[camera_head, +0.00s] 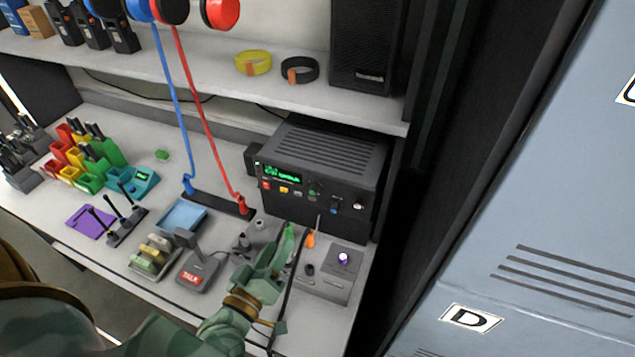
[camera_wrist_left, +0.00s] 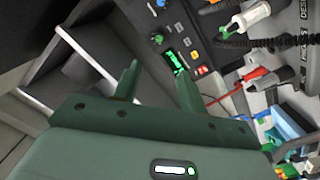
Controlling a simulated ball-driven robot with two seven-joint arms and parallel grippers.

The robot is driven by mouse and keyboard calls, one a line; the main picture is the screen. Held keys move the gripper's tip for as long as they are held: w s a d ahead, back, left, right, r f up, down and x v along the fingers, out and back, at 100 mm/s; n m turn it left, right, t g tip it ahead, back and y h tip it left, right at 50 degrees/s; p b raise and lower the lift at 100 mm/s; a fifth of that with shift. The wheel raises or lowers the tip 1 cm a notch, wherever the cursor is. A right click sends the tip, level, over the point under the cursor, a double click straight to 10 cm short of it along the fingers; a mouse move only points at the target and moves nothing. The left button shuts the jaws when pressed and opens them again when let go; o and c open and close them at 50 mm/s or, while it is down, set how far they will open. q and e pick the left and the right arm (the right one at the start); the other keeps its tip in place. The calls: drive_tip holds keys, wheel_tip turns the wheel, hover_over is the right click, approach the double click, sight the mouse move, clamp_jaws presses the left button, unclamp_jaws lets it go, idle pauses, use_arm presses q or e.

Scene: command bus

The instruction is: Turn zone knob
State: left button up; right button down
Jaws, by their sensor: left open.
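A black radio unit (camera_head: 325,165) stands on the counter with a green lit display, coloured buttons and small knobs on its front. A small grey box (camera_head: 325,285) sits in front of it with a purple-and-white knob (camera_head: 343,258) on top. I cannot read labels, so I cannot tell which is the zone knob. My left gripper (camera_head: 290,238) is open and empty, left of the grey box and in front of the radio. In the left wrist view the open fingers (camera_wrist_left: 157,78) point towards the radio's display (camera_wrist_left: 175,61). My right gripper is not in view.
A talk microphone (camera_head: 197,270) and a blue tray (camera_head: 181,216) are left of my gripper. Blue and red cords (camera_head: 205,125) hang down to a black strip. A shelf (camera_head: 200,75) runs above. A locker (camera_head: 540,200) stands at the right.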

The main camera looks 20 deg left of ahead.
use_arm(q)
approach(311, 192)
drive_tip(key=w, duration=0.8)
drive_tip(key=shift+w+b, duration=0.25)
drive_tip(key=shift+b, duration=0.05)
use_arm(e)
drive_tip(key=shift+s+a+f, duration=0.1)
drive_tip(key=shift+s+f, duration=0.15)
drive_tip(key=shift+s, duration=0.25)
use_arm(q)
clamp_jaws()
